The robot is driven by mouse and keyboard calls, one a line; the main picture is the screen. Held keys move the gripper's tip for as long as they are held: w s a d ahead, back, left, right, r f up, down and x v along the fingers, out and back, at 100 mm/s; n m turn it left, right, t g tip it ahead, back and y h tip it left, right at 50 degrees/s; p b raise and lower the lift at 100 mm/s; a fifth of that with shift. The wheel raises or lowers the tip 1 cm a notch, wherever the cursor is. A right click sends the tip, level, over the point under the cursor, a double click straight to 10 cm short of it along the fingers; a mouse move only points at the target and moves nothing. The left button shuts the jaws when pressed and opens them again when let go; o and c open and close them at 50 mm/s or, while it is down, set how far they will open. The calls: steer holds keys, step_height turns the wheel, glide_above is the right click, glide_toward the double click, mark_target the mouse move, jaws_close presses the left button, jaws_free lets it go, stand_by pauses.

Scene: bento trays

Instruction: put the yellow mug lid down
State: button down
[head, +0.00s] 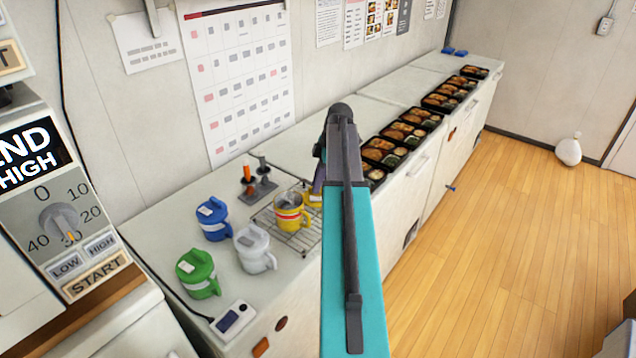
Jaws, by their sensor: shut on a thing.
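The yellow mug (290,216) stands upright without its lid on a wire rack (303,242); its grey inside shows at the top. My gripper (317,190) is just to the right of the mug, mostly hidden behind my arm. It is shut on the yellow mug lid (314,201), of which only a small part shows left of the arm. I cannot tell whether the lid touches the rack or counter.
Lidded blue (213,222), white (255,252) and green (198,275) mugs stand left of the rack. A grey holder (259,190) with upright tools is behind it. A scale-like device (233,318) lies in front. Several bento trays (404,135) line the counter to the right.

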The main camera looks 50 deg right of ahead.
steer(key=shift+f, duration=0.25)
steer(key=shift+f, duration=0.1)
steer(key=c, duration=1.8)
jaws_free()
steer(key=b+v, duration=0.2)
steer(key=v, duration=1)
steer(key=shift+b, duration=0.4)
steer(key=shift+s+d, duration=0.1)
